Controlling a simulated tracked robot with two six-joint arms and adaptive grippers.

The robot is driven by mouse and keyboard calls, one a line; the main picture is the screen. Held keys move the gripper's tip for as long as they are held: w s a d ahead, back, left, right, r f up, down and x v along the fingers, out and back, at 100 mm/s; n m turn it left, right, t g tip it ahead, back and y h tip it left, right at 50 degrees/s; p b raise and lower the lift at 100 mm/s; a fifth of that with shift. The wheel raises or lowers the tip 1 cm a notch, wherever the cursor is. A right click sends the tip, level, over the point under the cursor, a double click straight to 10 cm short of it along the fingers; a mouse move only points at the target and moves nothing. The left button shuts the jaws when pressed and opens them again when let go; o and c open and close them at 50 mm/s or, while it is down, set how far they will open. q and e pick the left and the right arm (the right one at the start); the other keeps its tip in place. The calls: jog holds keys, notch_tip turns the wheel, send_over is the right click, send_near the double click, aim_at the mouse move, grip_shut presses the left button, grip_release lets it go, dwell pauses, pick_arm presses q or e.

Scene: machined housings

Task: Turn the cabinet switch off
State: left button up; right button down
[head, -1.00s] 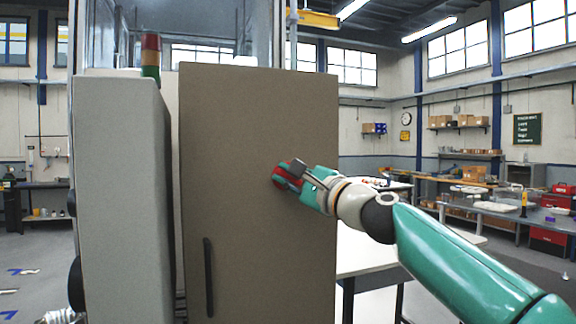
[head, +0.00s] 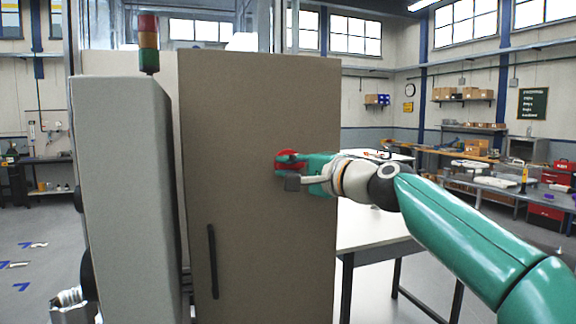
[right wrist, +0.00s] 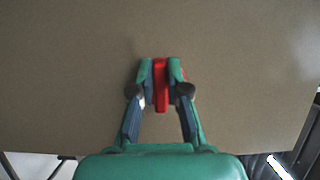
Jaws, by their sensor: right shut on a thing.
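The brown cabinet (head: 255,110) stands upright in the middle of the head view, its door shut, with a dark vertical handle (head: 212,262) low on its left. The red cabinet switch (head: 287,156) sits on the upper right of its front. My right gripper (head: 290,165) reaches in from the right and is at the switch. In the right wrist view, its two fingers (right wrist: 160,75) are closed on either side of the red switch handle (right wrist: 160,88), which lies lengthwise between them. The fingers partly hide the switch. My left gripper does not show clearly in either view.
A grey panel box (head: 125,190) stands close at the left of the cabinet. A red, orange and green signal light (head: 149,45) rises behind it. A white table (head: 375,228) stands behind the cabinet at the right. Open floor lies at the far left.

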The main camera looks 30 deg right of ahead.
jog(key=shift+w+a+f, duration=0.1)
jog(key=shift+a+f, duration=0.1)
jog(key=shift+f, duration=0.15)
jog(key=c, duration=1.2)
grip_release()
jog(key=shift+r, duration=0.1)
jog(key=shift+o, duration=0.2)
jog(key=shift+d+r, duration=0.1)
jog(key=shift+s+d, duration=0.1)
jog(key=shift+s, duration=0.5)
jog(key=s+d, duration=0.1)
jog(key=s, duration=0.9)
jog(key=shift+s+d, duration=0.3)
